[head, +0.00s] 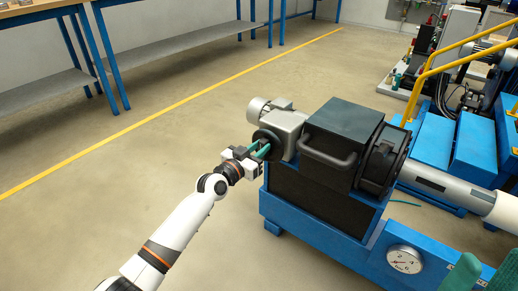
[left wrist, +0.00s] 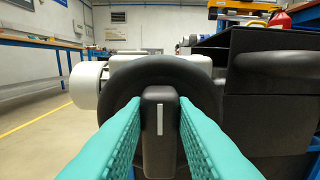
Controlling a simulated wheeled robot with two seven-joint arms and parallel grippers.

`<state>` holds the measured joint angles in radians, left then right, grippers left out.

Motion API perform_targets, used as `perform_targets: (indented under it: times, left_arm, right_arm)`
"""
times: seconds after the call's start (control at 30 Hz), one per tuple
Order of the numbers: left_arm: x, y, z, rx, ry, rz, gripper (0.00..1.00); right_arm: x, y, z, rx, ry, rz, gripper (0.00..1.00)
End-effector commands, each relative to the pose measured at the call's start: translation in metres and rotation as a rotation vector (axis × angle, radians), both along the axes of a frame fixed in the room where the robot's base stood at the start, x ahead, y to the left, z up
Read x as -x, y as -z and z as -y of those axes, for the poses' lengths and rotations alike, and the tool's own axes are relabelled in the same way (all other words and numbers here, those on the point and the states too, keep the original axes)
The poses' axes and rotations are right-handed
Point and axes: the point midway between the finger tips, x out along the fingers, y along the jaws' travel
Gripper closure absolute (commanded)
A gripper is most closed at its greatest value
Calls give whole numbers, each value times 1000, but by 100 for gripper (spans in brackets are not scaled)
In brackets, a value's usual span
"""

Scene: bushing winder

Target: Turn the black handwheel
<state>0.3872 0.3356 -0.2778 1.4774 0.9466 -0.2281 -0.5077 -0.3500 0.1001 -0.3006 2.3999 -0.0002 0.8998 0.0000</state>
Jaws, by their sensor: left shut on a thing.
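The black handwheel (left wrist: 122,88) is a thick dark ring in front of a grey gear housing. It also shows in the head view (head: 262,138), on the left side of the machine. A dark grey block with a white stripe (left wrist: 159,150) stands at its middle. My left gripper (left wrist: 160,112) has its teal fingers on both sides of this block and is shut on it. In the head view my left gripper (head: 263,151) is at the wheel's face. My right gripper (head: 487,262) shows at the bottom right corner, its teal fingers apart with nothing seen between them.
The blue machine base (head: 320,232) carries a black box with a handle (head: 328,158) and a grey pipe (head: 445,187). A pressure gauge (head: 405,260) sits at the front. A yellow rail (head: 440,70) stands behind. The floor left of the machine is clear.

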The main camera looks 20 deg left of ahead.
Motion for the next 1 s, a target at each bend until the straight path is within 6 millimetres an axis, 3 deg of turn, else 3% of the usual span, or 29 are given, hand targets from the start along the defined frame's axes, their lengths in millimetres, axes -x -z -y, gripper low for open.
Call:
perform_targets:
  times: [0.37, 1.0]
  left_arm:
    - [-1, 1, -3, 177, 0, -65, 99]
    - [-4, 7, -12, 747, -1, -272, 99]
  right_arm:
    - [0, -1, 0, 0, 0, 0, 56]
    - [0, 1, 0, 0, 1, 0, 56]
